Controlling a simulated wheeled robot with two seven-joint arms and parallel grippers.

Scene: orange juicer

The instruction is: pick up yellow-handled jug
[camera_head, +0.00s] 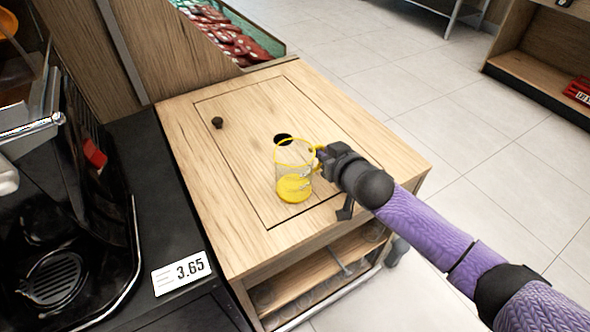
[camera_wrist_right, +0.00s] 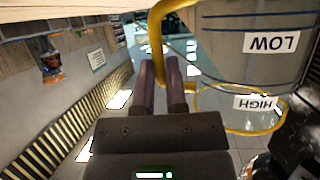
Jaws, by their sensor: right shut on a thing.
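The yellow-handled jug (camera_head: 294,178) is clear, with a yellow rim and yellow in its lower part. It is upright at the wooden counter (camera_head: 235,165), near the dark round hole. I cannot tell whether its base touches the top. My right gripper (camera_head: 325,158) is at the jug's right side, shut on its yellow handle. In the right wrist view the gripper's fingers (camera_wrist_right: 160,68) meet the yellow handle (camera_wrist_right: 157,30), and the clear jug wall (camera_wrist_right: 225,62) is to the right. The fingers partly hide the handle. My left gripper is not in view.
A black juicer machine (camera_head: 60,240) stands at the left, beside a 3.65 price tag (camera_head: 181,272). The counter has a dark knob (camera_head: 217,122) and a dark round hole (camera_head: 283,138). A bin of red packets (camera_head: 230,38) is behind. Open tiled floor (camera_head: 440,120) is at the right.

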